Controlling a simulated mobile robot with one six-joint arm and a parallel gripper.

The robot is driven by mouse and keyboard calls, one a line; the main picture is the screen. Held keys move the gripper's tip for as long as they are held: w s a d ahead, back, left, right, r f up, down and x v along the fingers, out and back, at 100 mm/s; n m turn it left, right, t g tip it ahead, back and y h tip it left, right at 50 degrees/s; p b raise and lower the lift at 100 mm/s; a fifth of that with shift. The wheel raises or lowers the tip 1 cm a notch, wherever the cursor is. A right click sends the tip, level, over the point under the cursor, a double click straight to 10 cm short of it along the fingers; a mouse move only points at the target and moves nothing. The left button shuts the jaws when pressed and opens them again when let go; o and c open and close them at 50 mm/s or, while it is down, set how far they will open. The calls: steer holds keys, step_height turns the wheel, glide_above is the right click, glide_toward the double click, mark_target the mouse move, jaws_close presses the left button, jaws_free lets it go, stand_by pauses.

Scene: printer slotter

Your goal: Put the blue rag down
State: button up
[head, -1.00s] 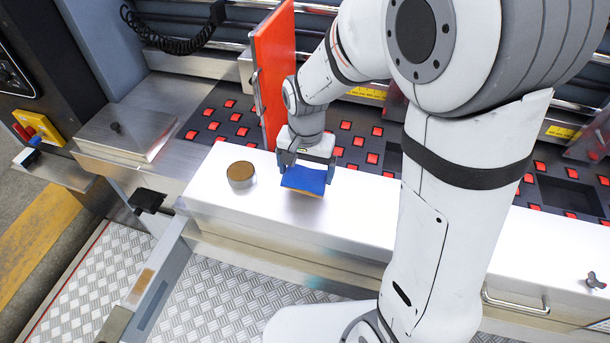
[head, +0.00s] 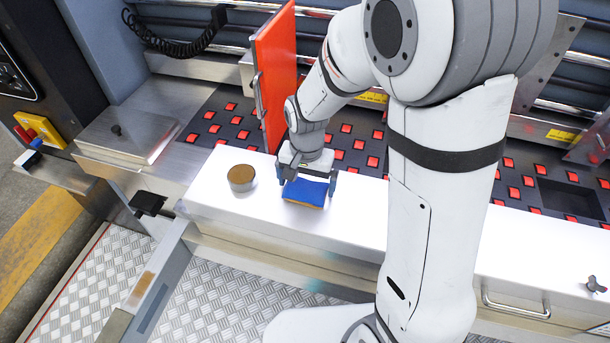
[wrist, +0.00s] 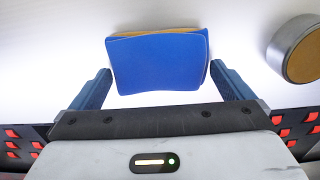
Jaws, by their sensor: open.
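The blue rag (head: 305,192) lies on the white ledge (head: 360,215), folded, with a tan-orange layer showing under its blue top. It also shows in the wrist view (wrist: 160,62), with the tan layer along its far edge. My gripper (head: 308,184) is open around the rag.
A round metal tin with a brown top (head: 241,178) stands on the ledge to the left of the rag. A red-orange panel (head: 274,78) stands upright behind my gripper. Behind the ledge is a dark bed with red squares (head: 235,120).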

mark_target(306, 186)
step_height(306, 186, up, 12)
steer(key=s+d+r+n+t, duration=0.3)
steer(key=s+d+n, duration=0.1)
steer(key=s+d, duration=0.7)
steer(key=shift+s+d+b, duration=0.35)
steer(key=shift+s, duration=0.9)
steer(key=shift+r, duration=0.15)
